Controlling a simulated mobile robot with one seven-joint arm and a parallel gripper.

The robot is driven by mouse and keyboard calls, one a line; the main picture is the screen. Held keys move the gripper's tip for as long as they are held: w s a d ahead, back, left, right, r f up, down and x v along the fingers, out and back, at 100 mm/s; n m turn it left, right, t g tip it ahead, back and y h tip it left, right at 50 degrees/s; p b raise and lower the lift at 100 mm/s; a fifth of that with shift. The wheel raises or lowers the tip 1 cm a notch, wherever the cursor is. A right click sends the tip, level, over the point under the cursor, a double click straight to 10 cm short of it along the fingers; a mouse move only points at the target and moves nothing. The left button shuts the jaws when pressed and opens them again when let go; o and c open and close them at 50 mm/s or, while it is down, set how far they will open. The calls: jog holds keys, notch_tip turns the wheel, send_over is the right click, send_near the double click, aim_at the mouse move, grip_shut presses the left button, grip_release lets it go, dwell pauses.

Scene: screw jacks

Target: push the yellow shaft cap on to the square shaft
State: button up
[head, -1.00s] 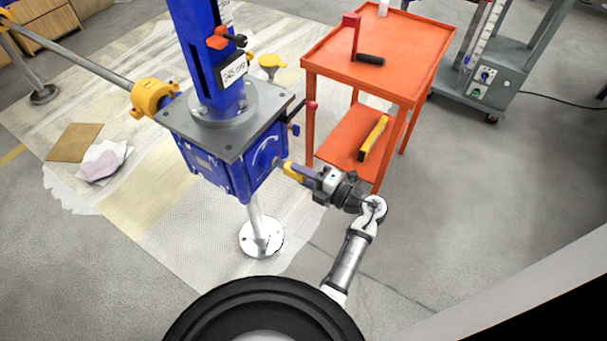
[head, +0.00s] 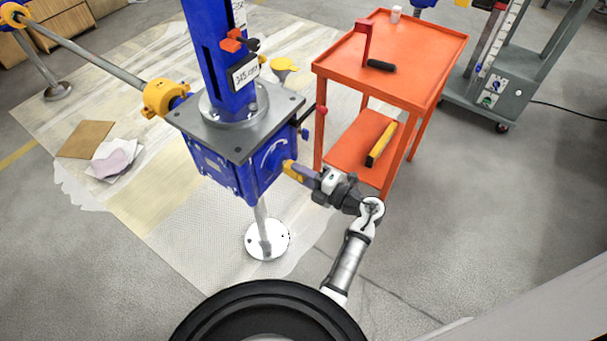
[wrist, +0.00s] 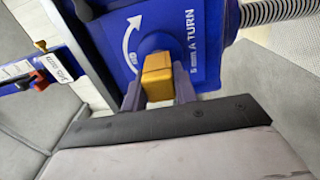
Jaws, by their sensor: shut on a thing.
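The yellow shaft cap (wrist: 157,78) is a small square block between the two fingers of my gripper (wrist: 158,92) in the wrist view. My gripper (head: 294,169) is shut on the cap, which shows as a yellow spot (head: 288,167) at the side face of the blue jack gearbox (head: 221,177) in the head view. The cap lies in front of the round boss on that face. The square shaft cannot be seen; the cap and fingers cover that place. I cannot tell how far the cap is on the shaft.
An orange trolley (head: 321,70) stands close to the right of the jack, with a red-and-black crank on top and a yellow level on its lower shelf. A grey plate (head: 240,151) overhangs the gearbox.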

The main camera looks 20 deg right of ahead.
jog(key=shift+w, duration=0.1)
jog(key=o, duration=1)
jog(key=shift+a, duration=0.1)
jog(key=b+v, duration=0.3)
jog(key=v, duration=1.1)
jog(key=shift+w, duration=0.1)
